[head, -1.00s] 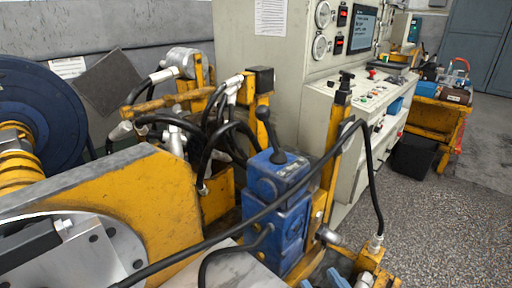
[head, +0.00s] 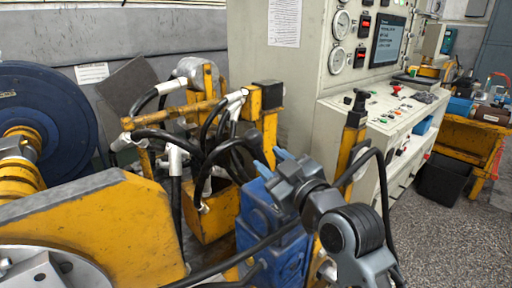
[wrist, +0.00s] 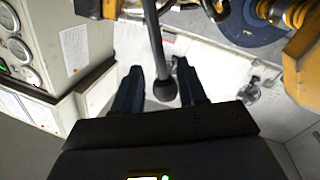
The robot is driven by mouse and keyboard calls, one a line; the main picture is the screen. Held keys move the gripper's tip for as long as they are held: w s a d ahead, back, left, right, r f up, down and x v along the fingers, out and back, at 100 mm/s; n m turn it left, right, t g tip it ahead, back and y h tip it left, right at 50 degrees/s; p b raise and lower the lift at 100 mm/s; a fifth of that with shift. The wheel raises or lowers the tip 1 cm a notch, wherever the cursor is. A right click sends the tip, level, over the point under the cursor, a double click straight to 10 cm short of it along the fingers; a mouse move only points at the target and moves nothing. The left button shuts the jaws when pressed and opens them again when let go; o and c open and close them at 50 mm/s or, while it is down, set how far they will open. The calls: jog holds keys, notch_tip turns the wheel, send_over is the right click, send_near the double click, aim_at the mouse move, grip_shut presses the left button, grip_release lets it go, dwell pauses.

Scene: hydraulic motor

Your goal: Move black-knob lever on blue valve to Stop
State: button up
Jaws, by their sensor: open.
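The blue valve (head: 257,212) stands low in the middle of the head view. My gripper (head: 272,164) is over its top, with two blue fingertips pointing up and left. In the wrist view the lever's grey rod (wrist: 155,40) runs down from the top edge to the round black knob (wrist: 166,90). The knob lies between the two dark fingers of my open gripper (wrist: 159,68), nearer the right finger. I cannot tell whether it touches that finger. No Stop marking is readable.
A black hose (head: 228,250) crosses in front of the valve. Yellow frames and more hoses (head: 215,150) stand close on the left. A yellow post (head: 352,140) and a control console (head: 385,120) are on the right. Open floor (head: 450,230) lies at the lower right.

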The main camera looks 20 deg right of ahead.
aim_at(262, 154)
jog(key=w, duration=0.4)
jog(key=w+p, duration=0.1)
jog(key=w, duration=0.1)
jog(key=shift+w+a, duration=0.3)
jog(key=shift+a, duration=0.05)
jog(key=shift+c, duration=0.2)
grip_shut()
